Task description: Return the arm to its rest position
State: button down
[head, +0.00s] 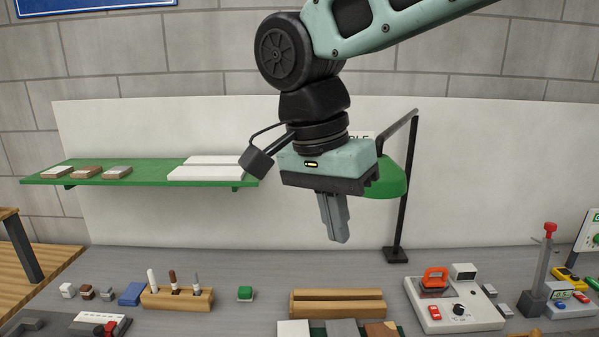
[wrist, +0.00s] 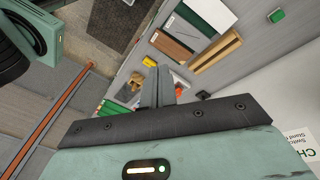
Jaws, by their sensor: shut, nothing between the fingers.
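My gripper (head: 340,238) hangs in the air above the workbench (head: 250,318), pointing down and a little tilted. Its fingers are together with nothing between them. They also show together in the wrist view (wrist: 158,72). The arm reaches in from the upper right of the head view. The gripper is clear of the bench, in front of the white back panel (head: 200,220).
A green shelf (head: 130,180) with boards is left of the gripper. A black lamp post (head: 402,190) with a green shade (head: 392,182) stands close behind to the right.

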jog(key=s+d+f+n+y+b, duration=0.1)
jog(key=s+d+f+n+b, duration=0.2)
jog(key=f, duration=0.6)
jog(key=s+d+f+n+y+b, duration=0.1)
jog(key=s+d+f+n+b, duration=0.2)
jog(key=f, duration=0.6)
jog(key=s+d+f+n+y+b, duration=0.1)
jog(key=s+d+f+n+b, duration=0.2)
jog(key=s+f+n+b, duration=0.4)
notch_tip(320, 180, down, 3)
jog(key=s+n, duration=0.1)
jog(key=n, duration=0.1)
jog(key=shift+s+d+n, duration=0.3)
jog(key=shift+s+n, duration=0.05)
jog(key=shift+n, duration=0.05)
jog(key=shift+f, duration=0.1)
